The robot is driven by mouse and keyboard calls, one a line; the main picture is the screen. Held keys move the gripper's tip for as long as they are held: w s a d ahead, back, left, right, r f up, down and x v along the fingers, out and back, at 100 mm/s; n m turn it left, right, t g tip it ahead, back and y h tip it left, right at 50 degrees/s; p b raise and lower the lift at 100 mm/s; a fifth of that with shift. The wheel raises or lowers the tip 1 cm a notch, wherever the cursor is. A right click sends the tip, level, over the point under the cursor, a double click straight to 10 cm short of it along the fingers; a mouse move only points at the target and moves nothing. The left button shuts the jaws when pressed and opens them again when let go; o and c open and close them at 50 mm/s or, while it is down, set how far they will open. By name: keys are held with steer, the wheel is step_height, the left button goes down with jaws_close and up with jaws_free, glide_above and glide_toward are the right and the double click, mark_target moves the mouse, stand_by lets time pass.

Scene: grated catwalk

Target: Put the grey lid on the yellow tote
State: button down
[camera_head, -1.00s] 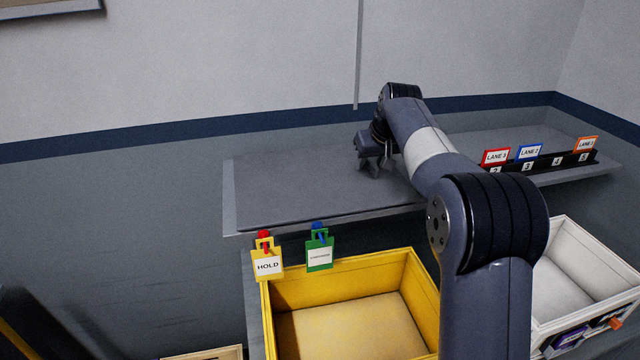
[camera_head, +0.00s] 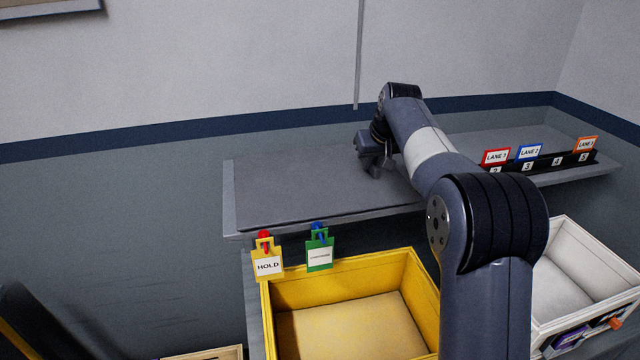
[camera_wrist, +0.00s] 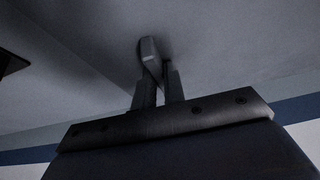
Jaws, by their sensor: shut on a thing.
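The grey lid (camera_head: 300,190) is a wide flat slab lying on the grey shelf (camera_head: 229,205) along the wall. My gripper (camera_head: 376,168) is low over the lid's right part. In the wrist view my gripper (camera_wrist: 159,88) has its fingers close together on the lid's small upright grey handle (camera_wrist: 148,48). The fingers partly hide the handle. The yellow tote (camera_head: 418,285) stands in front of the shelf, open and empty as far as I see. My arm hides its right side, and the picture's lower edge cuts it off.
A yellow HOLD tag (camera_head: 268,264) and a green tag (camera_head: 319,255) stand at the tote's back rim. A white bin (camera_head: 590,255) is at the right. A black rack (camera_head: 545,163) with lane cards stands on the shelf's right part.

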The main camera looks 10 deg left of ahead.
steer(key=shift+r+p, duration=0.65)
steer(key=shift+r, duration=1.85)
